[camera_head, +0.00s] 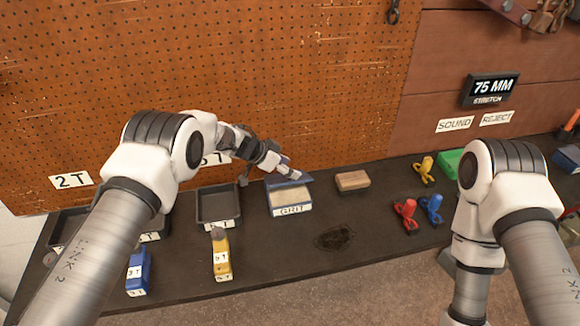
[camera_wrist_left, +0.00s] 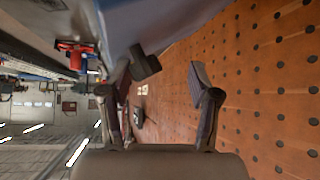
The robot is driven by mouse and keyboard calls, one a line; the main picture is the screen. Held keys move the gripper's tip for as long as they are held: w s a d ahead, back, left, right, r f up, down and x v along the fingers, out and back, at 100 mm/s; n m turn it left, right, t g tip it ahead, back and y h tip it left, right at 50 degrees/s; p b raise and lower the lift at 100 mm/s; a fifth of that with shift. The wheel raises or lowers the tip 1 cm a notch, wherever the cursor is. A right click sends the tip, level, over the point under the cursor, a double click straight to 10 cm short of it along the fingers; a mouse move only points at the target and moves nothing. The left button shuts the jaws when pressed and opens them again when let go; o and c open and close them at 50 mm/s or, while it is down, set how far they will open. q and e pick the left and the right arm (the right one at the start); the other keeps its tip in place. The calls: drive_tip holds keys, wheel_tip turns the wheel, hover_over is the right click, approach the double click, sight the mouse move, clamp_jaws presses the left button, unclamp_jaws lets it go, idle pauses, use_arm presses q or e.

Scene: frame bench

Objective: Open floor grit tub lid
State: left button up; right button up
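The grit tub (camera_head: 291,210) stands on the dark bench with a white GRIT label on its front. Its blue lid (camera_head: 290,182) is raised and tilted at the tub's back edge, and pale grit shows inside. My left gripper (camera_head: 290,172) is at the lid, partly overlapping it; contact is hard to tell. In the left wrist view, my left gripper's fingers (camera_wrist_left: 172,72) are apart with nothing between them, and a blue-grey surface, likely the lid (camera_wrist_left: 150,22), lies just beyond the tips. My right gripper is out of view.
A pegboard (camera_head: 290,70) rises close behind the bench. A dark tray (camera_head: 218,205) is left of the tub, and a wooden block (camera_head: 352,181) is right of it. A yellow tool (camera_head: 221,258) and a blue one (camera_head: 138,270) stand in front. Coloured clamps (camera_head: 406,212) are further right.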

use_arm(q)
drive_tip(key=shift+s+a, duration=0.15)
drive_tip(key=shift+s, duration=0.05)
idle(0.6)
drive_tip(key=v, duration=1.2)
drive_tip(key=shift+r, duration=0.1)
drive_tip(key=shift+c, duration=0.3)
